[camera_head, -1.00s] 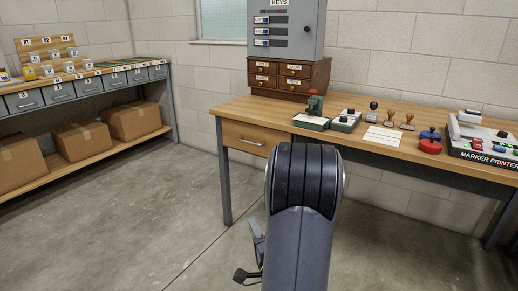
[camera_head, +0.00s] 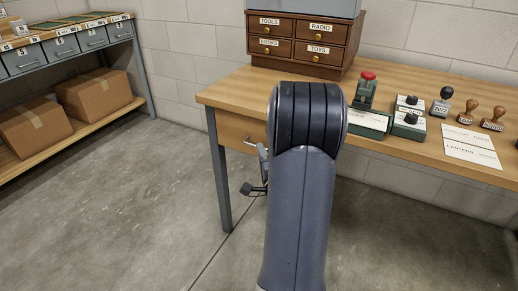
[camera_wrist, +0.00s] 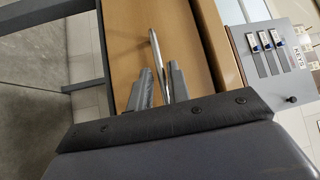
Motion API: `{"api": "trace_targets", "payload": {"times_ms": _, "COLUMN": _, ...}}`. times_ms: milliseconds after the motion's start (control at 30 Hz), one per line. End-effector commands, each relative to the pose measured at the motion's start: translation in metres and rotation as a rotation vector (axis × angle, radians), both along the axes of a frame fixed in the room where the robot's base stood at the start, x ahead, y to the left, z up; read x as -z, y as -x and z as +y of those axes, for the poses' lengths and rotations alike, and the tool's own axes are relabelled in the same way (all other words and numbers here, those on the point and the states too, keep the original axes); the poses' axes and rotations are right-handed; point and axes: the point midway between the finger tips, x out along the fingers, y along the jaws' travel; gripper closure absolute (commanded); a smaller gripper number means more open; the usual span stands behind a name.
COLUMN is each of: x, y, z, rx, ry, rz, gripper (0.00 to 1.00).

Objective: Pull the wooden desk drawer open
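The wooden desk drawer (camera_head: 232,127) sits under the left end of the desk top, and its front looks flush with the desk. Its metal bar handle (camera_head: 249,143) is partly hidden by my arm. In the wrist view the drawer front (camera_wrist: 128,45) fills the upper middle, with the handle (camera_wrist: 154,48) running down between my fingers. My gripper (camera_wrist: 160,68) is open, one finger on each side of the bar; I cannot tell whether either touches it. In the head view my gripper (camera_head: 258,170) shows just left of my arm, close to the handle.
A grey desk leg (camera_head: 220,175) is below the drawer. A shelf with boxes (camera_head: 95,95) stands left; the floor between is clear.

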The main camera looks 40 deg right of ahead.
Motion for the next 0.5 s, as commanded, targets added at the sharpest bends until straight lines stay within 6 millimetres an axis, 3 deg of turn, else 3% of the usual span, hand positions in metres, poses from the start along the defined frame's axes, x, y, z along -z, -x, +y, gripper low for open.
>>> {"api": "trace_targets", "payload": {"times_ms": 200, "x": -0.003, "y": -0.024, "z": -0.009, "rx": 0.000, "ry": 0.001, "rz": -0.001, "gripper": 0.82}}
{"api": "trace_targets", "payload": {"times_ms": 500, "x": -0.004, "y": -0.029, "z": -0.012, "rx": 0.000, "ry": 0.000, "rz": 0.001, "gripper": 0.82}}
